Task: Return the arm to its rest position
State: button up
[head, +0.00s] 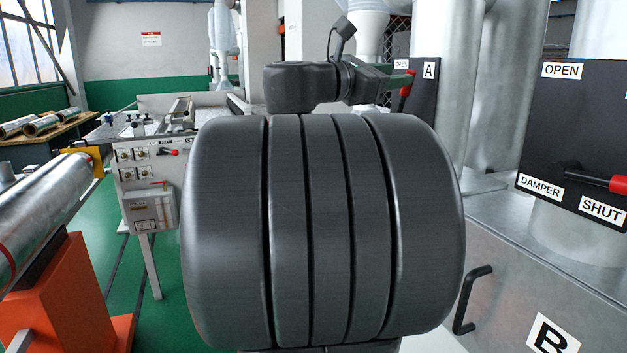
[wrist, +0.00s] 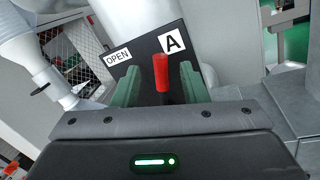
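My gripper (wrist: 160,68) is open in the wrist view, its two green fingers apart. The red lever handle (wrist: 161,74) of panel A shows between them with a gap on each side, not gripped. In the head view my gripper (head: 396,80) points right, close to the red handle (head: 406,84) in front of the dark panel A (head: 428,88). My large dark arm link fills the middle of the head view and hides much behind it. The lever's lower part and its SHUT label, if any, are hidden.
At right stands a second damper panel (head: 575,130) with a red-tipped lever, above a grey housing marked B (head: 553,335). A bench with switches (head: 150,160) is at left. A foil roll (head: 45,215) on an orange stand is nearer. Green floor shows between.

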aim_at(407, 71)
jog(key=r+v, duration=0.1)
jog(key=v, duration=1)
jog(key=x, duration=0.9)
jog(key=p+x, duration=0.1)
jog(key=x, duration=0.4)
jog(key=shift+w+d+f, duration=0.15)
jog(key=shift+f, duration=0.15)
jog(key=shift+w+a+r+n+p, duration=0.1)
jog(key=shift+w+a+n+p, duration=0.3)
jog(key=shift+n+p, duration=0.3)
jog(key=shift+w+d, duration=0.1)
